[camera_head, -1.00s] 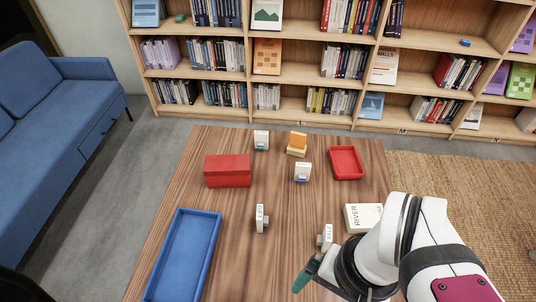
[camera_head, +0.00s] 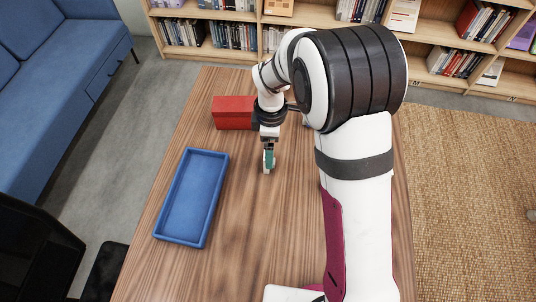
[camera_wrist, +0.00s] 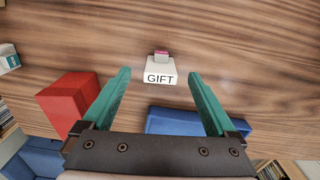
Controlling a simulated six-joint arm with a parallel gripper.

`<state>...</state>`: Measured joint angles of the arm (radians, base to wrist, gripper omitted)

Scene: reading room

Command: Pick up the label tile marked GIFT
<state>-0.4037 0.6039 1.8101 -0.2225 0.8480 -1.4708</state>
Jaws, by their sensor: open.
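The GIFT label tile (camera_wrist: 160,75) is a small white block with black letters and a pinkish-red part on its far side. It stands on the wooden table. In the wrist view it lies between the lines of my two teal fingers, near their tips, with a gap on each side. My gripper (camera_wrist: 159,76) is open and empty. In the head view my gripper (camera_head: 268,160) points down at the table, and its fingers mostly cover the tile there.
A red box (camera_head: 232,112) stands behind and left of my gripper; a blue tray (camera_head: 226,172) lies to the left. Another small white block (camera_wrist: 8,62) shows at the wrist view's left edge. My arm hides much of the table's right side. Bare wood surrounds the tile.

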